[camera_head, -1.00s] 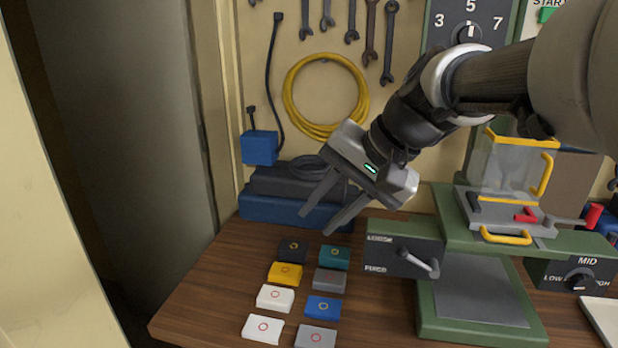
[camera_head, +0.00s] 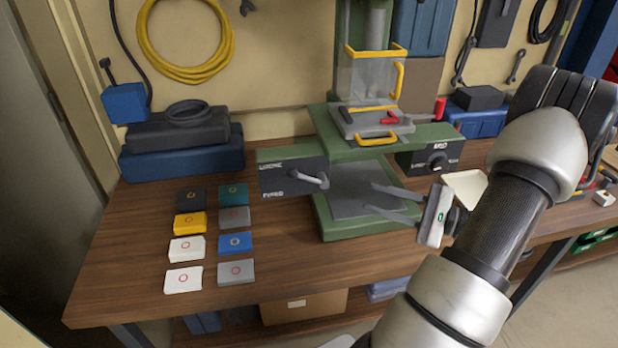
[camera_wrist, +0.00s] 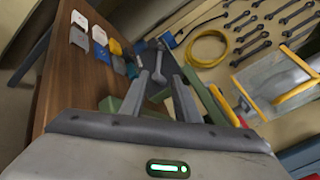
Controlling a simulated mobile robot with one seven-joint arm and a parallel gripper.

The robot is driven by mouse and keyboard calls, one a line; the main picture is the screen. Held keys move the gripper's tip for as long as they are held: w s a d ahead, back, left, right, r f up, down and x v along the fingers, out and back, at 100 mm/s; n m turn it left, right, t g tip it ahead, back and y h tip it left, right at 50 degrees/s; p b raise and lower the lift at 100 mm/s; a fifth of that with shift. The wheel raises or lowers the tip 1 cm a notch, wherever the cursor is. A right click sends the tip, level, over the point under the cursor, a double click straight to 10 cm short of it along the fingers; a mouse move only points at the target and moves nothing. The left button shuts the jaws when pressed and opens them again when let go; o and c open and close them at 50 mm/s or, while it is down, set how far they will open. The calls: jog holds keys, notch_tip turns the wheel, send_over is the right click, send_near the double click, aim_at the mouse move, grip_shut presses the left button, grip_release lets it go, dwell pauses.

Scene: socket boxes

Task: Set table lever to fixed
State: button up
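The table lever (camera_head: 310,179) is a grey handle on a dark panel (camera_head: 280,179) at the front left of the green machine. The panel is marked LOOSE at the top and FIXED at the bottom. The lever points right and slightly down. My gripper (camera_head: 371,197) is open and empty, to the right of the lever and apart from it, its fingers pointing left over the machine's base. In the wrist view, the lever (camera_wrist: 158,66) appears between the tips of my open gripper (camera_wrist: 160,76).
Several small coloured boxes (camera_head: 190,223) stand on the wooden bench (camera_head: 120,250) left of the machine. A clear guard (camera_head: 368,80) with yellow edges and a red-knobbed handle (camera_head: 440,108) sit above. A speed dial panel (camera_head: 432,160) is behind my gripper.

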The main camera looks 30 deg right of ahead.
aim_at(306, 178)
jog(key=p+x, duration=0.1)
jog(key=x, duration=1.6)
jog(key=shift+s+a, duration=0.1)
grip_shut()
